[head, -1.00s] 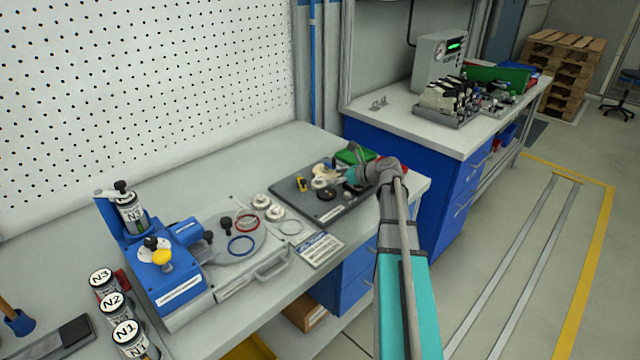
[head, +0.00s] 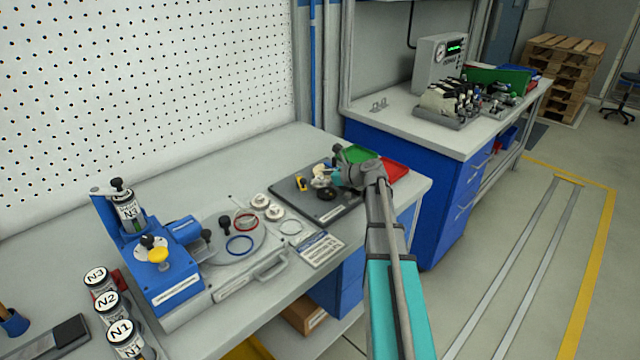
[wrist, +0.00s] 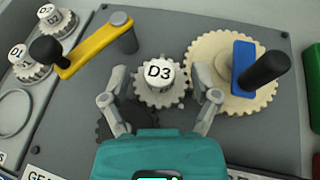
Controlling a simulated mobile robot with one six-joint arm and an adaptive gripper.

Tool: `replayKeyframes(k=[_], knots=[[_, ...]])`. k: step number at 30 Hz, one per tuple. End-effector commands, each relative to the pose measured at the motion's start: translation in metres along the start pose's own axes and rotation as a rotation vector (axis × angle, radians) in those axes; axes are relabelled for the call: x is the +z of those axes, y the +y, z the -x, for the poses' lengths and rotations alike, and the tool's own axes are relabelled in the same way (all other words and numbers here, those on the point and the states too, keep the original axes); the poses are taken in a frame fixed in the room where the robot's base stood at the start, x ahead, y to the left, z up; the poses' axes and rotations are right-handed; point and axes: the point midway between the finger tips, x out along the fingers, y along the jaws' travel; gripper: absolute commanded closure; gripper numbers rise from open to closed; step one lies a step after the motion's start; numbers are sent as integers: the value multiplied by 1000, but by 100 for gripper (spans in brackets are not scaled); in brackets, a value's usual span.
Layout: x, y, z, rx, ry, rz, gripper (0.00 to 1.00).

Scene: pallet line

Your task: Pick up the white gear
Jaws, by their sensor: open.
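A white gear marked D3 (wrist: 160,92) sits on the dark grey board (wrist: 72,110) in the middle of the wrist view. My gripper (wrist: 160,80) is open, with one finger on each side of this gear. Whether the fingers touch it I cannot tell. Two more white gears, marked D1 (wrist: 28,68) and D2 (wrist: 58,24), stand at the upper left. In the head view my gripper (head: 333,176) is over the board (head: 340,208), small and partly hidden by my wrist.
A large cream gear (wrist: 268,98) with a blue-and-black handle is close to the right finger. A yellow crank (wrist: 95,48) is at the upper left. A dark gear (wrist: 106,122) lies near the left finger. Green (head: 366,153) and red (head: 396,171) trays are behind my wrist.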

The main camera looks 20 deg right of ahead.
Motion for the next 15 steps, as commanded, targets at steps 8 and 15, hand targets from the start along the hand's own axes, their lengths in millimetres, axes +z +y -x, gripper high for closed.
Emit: replayKeyframes(k=[8,15], knots=[[0,0,0,0,0,0,29],[0,0,0,0,0,0,73]])
